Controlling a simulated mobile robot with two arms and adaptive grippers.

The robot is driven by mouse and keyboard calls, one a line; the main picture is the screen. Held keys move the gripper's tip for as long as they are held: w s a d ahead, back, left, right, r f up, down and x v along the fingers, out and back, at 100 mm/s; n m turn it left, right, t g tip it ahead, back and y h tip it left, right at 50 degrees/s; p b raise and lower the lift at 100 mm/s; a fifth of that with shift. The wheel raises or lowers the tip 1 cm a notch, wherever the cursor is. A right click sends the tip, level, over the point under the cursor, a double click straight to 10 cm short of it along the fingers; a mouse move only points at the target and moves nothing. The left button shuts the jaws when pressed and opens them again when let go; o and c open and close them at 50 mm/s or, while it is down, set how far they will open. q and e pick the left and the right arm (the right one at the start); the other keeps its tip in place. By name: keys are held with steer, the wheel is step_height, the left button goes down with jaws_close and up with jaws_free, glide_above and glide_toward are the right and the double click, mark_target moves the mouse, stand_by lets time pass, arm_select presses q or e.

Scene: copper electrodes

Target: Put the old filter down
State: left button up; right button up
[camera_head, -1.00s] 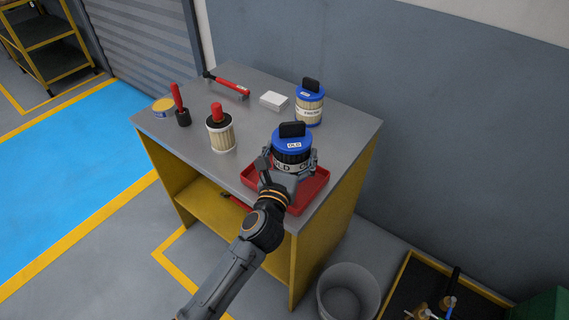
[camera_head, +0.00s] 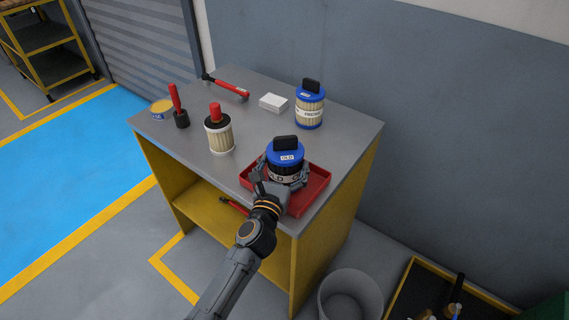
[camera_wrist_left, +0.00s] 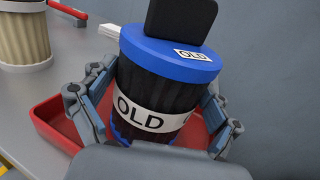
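The old filter (camera_head: 286,154) has a blue cap, a black handle on top, a dark body and a white band reading "OLD". It stands upright over the red tray (camera_head: 318,186) at the table's front right corner. My left gripper (camera_head: 284,176) has its fingers on both sides of the filter and is shut on it. The left wrist view shows the filter (camera_wrist_left: 150,85) between the fingers, with the tray (camera_wrist_left: 52,125) behind and below. The filter's base is largely hidden, so I cannot tell whether it touches the tray floor. My right gripper is not in view.
A similar blue-capped filter (camera_head: 310,105) stands at the back right of the grey table (camera_head: 262,85). A bin (camera_head: 350,296) is below.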

arm_select(q)
steer(key=shift+o, duration=0.4)
steer(key=shift+r, duration=0.1)
steer(key=v, duration=1.2)
